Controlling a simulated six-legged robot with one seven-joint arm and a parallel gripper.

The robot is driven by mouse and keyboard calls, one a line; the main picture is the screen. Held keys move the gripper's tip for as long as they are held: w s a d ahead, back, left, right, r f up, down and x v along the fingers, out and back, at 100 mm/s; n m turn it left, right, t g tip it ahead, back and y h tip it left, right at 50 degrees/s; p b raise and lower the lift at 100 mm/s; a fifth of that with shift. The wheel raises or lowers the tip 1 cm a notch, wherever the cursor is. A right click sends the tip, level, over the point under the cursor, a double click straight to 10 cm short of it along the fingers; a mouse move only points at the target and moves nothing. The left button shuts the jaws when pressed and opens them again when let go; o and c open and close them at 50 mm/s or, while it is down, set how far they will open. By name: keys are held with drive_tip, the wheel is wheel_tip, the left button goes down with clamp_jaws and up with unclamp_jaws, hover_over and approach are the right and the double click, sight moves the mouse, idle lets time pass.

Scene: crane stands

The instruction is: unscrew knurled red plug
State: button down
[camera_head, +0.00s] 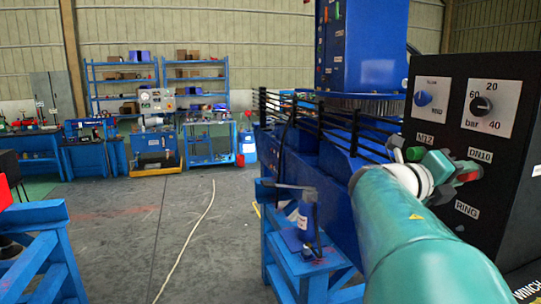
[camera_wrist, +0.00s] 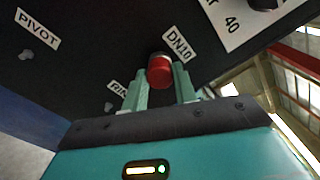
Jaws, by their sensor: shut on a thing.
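The knurled red plug (camera_wrist: 160,71) sits on the black panel (camera_wrist: 85,58) below the DN10 label in the wrist view. In the head view a red part of it (camera_head: 468,176) shows beside the fingers, under the same label. My gripper (camera_wrist: 160,77) has one teal finger on each side of the plug and is shut on it. In the head view my gripper (camera_head: 441,166) reaches the panel, and my wrist hides part of the panel face. The plug's thread is hidden.
The panel carries a blue knob (camera_head: 423,99), a bar dial (camera_head: 482,105), a green fitting (camera_head: 414,153) and labels M12 and RING. A blue machine with black rails (camera_head: 330,128) stands to the left. A small blue stand (camera_head: 305,262) is below; open floor (camera_head: 170,235) lies further left.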

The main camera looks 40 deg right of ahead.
drive_tip(key=shift+n, duration=0.3)
drive_tip(key=c, duration=1)
unclamp_jaws()
drive_tip(key=shift+c, duration=0.2)
drive_tip(key=shift+c, duration=0.7)
